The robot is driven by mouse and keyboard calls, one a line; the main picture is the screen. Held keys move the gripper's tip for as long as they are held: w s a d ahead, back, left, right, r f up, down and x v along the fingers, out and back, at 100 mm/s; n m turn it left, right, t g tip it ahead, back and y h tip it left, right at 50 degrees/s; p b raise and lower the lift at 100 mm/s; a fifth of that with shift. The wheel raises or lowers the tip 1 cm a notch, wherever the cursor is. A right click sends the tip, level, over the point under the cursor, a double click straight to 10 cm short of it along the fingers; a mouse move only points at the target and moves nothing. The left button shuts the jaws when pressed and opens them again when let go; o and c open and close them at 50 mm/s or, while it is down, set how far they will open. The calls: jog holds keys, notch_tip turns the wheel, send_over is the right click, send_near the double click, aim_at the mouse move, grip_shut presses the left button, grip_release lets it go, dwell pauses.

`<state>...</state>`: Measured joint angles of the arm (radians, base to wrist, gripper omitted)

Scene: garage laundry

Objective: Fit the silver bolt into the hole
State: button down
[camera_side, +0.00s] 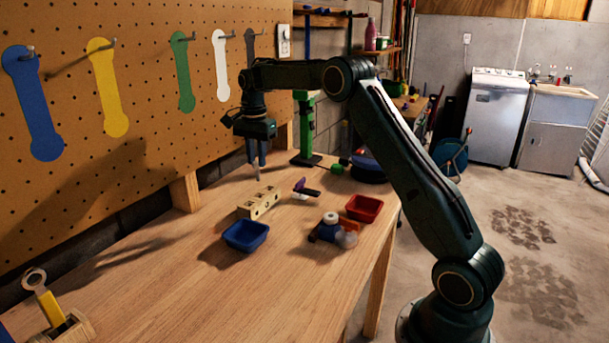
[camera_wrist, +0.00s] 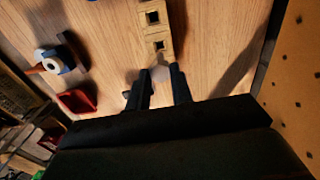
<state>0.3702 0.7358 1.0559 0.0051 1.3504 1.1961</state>
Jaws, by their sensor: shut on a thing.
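The silver bolt (camera_side: 258,176) is between the fingers of my gripper (camera_side: 257,160), pointing down, in the side view. In the wrist view the pale bolt (camera_wrist: 160,74) shows blurred between the two dark fingertips of my gripper (camera_wrist: 161,78). My gripper is shut on it. A light wooden block (camera_side: 257,205) stands on the bench below and nearer the camera than the bolt. In the wrist view the block (camera_wrist: 167,30) shows dark square holes, and the bolt lies close to the nearest one in the picture. The bolt appears above the bench and apart from the block in the side view.
A blue tray (camera_side: 246,236) stands in front of the block, and a red tray (camera_side: 365,208) to its right. Small clutter (camera_side: 333,230) lies beside the red tray. A purple-handled item (camera_side: 301,187) lies right of the block. The pegboard (camera_side: 130,90) rises close behind my gripper.

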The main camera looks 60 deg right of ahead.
aim_at(258, 180)
jog(key=shift+f, duration=3.3)
jog(key=shift+f, duration=1.05)
jog(key=c, duration=1.1)
grip_release()
jog(key=shift+c, duration=0.2)
jog(key=shift+r, duration=0.1)
notch_tip(258, 180, up, 14)
jog(key=shift+f, duration=0.25)
jog(key=shift+r, duration=0.1)
